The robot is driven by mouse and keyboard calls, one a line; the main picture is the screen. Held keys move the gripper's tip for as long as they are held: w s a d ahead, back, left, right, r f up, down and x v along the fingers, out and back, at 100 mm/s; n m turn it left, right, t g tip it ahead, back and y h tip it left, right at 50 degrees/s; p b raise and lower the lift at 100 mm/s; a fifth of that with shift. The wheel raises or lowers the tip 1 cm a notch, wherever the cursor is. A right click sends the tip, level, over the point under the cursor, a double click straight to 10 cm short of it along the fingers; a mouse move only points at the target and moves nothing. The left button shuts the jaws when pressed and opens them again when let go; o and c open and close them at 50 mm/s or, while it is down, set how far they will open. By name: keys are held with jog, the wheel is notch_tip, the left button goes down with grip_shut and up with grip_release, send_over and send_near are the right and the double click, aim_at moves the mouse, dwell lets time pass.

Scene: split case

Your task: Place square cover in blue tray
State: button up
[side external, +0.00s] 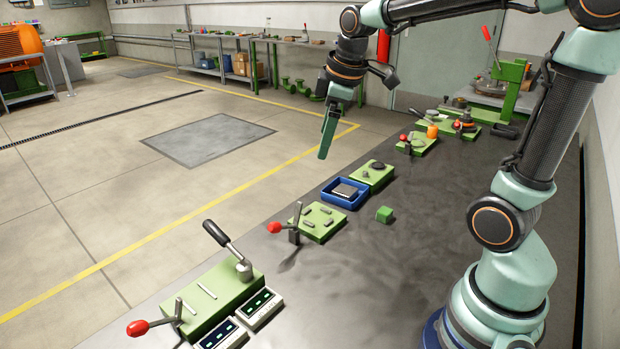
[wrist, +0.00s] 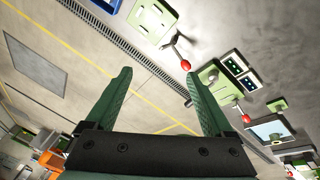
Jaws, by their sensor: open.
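The blue tray (side external: 337,203) stands on the dark workbench, near the middle of the side external view. A grey, flat, square piece that looks like the square cover (side external: 346,190) lies inside the tray. Part of something blue, probably the tray (wrist: 103,5), is cut off at the top edge of the wrist view. My gripper (side external: 325,142) hangs in the air above and to the left of the tray in the side external view. In the wrist view its two green fingers (wrist: 158,76) are apart with nothing between them.
A green fixture with grey pegs (side external: 319,222) and another green block (side external: 373,175) flank the tray. A red-knobbed lever (side external: 275,227) and a larger lever fixture (side external: 213,296) stand nearer.

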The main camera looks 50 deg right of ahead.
jog(key=s+a+f+m+t, duration=0.2)
jog(key=s+a+m, duration=0.4)
jog(key=s+a, duration=0.1)
jog(key=shift+s+m+y, duration=0.3)
jog(key=shift+s+m, duration=0.1)
jog(key=shift+s, duration=0.3)
jog(key=shift+r, duration=0.1)
dwell(0.4)
